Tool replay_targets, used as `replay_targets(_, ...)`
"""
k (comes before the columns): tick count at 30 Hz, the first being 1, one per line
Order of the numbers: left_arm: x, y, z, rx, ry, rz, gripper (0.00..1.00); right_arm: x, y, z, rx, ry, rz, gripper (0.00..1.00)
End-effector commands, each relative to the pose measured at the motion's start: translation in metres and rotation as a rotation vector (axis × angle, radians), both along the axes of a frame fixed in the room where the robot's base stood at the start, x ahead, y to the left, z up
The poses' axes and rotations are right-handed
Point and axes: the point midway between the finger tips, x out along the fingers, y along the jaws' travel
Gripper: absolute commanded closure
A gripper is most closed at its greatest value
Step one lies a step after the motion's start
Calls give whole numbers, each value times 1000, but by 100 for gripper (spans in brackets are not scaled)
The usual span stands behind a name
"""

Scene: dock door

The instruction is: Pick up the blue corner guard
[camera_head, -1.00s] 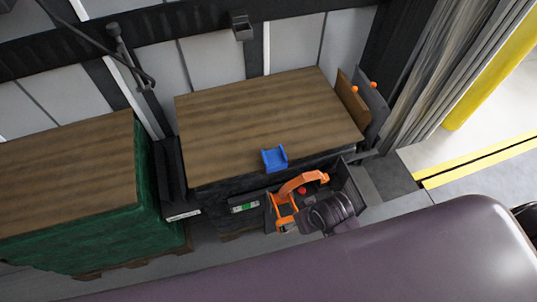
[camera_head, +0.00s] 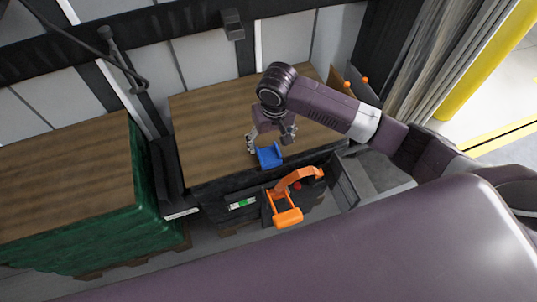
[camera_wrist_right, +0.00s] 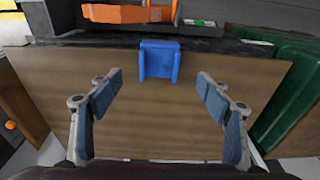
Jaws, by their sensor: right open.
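The blue corner guard (camera_head: 270,156) lies at the near edge of the wooden top of the middle stack (camera_head: 205,125). In the right wrist view the corner guard (camera_wrist_right: 159,60) shows ahead, centred between the fingers and a little beyond their tips. My right gripper (camera_head: 269,140) is over the wooden top, right at the corner guard in the head view. In the right wrist view its two fingers (camera_wrist_right: 160,92) are spread wide with nothing between them. My left gripper is not in view.
An orange handle-like part (camera_head: 297,185) stands in front of the stack, below the corner guard. A green-wrapped stack (camera_head: 95,235) with a wooden top is at the left. Dark boards with orange knobs (camera_head: 364,80) stand at the back right. The wooden top is otherwise clear.

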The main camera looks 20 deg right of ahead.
Motion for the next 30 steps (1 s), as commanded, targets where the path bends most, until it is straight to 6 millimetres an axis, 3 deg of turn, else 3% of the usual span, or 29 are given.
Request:
replay_targets(11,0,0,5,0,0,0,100,6,-2,-33,-8,5,-7,29)
replay_targets(19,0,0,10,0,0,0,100,11,-1,-70,-6,4,-7,29)
replay_targets(28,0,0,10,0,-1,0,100,12,-1,-75,-6,1,-6,29)
replay_targets(30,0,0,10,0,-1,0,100,12,-1,-75,-6,1,-6,36)
